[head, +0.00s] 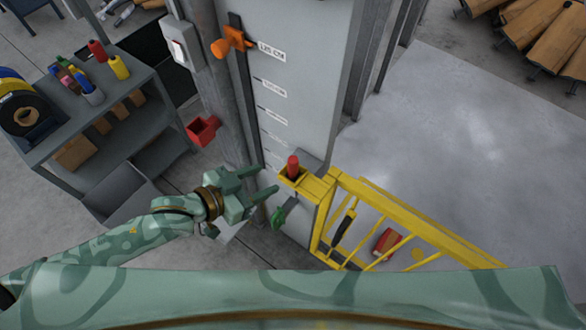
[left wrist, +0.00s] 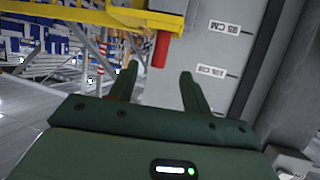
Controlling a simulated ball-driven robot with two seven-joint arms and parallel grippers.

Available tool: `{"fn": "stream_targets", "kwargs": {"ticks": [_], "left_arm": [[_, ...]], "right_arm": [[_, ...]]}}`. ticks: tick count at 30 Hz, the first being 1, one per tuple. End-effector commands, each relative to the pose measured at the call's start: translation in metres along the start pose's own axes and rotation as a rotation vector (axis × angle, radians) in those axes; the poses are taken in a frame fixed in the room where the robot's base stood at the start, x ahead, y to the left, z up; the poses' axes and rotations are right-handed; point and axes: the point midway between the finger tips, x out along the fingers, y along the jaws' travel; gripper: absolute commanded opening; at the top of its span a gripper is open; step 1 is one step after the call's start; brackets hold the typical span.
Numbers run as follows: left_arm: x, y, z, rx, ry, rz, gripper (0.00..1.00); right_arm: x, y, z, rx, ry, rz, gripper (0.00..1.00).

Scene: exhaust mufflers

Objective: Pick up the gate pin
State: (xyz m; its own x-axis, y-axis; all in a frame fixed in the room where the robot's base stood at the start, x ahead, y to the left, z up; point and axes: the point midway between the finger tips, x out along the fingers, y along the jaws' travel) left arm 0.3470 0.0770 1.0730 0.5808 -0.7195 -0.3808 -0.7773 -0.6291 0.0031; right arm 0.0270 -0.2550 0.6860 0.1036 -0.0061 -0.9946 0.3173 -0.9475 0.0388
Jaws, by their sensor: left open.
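The gate pin, a red cylinder (head: 292,166), stands upright in the yellow bracket (head: 308,184) at the end of the yellow gate (head: 405,225). My left gripper (head: 268,180) is open and empty, just left of the pin, with its fingers pointing towards it. In the left wrist view, the scene appears upside down. There the red pin (left wrist: 161,50) sticks out of the yellow bracket (left wrist: 145,17), ahead of and between the two open fingertips (left wrist: 160,71). My right gripper is not in view.
A grey post with height labels (head: 290,60) stands behind the bracket. A grey cart (head: 105,120) with bottles and tape rolls stands at left.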

Motion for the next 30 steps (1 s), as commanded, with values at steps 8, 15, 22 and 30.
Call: {"fn": "stream_targets", "kwargs": {"ticks": [8,15,22,30], "left_arm": [[0.059,-0.001,0.000,0.002,0.001,-0.001,0.48],[0.081,-0.001,-0.003,0.003,0.001,-0.001,0.48],[0.116,-0.001,-0.004,0.002,0.001,-0.001,0.48],[0.120,-0.002,-0.004,0.002,0.000,-0.002,0.48]], "right_arm": [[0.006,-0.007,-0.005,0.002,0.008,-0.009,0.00],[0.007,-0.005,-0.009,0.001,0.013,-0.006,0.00],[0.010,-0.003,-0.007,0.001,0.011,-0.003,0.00],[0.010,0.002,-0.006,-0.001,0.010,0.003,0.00]]}}
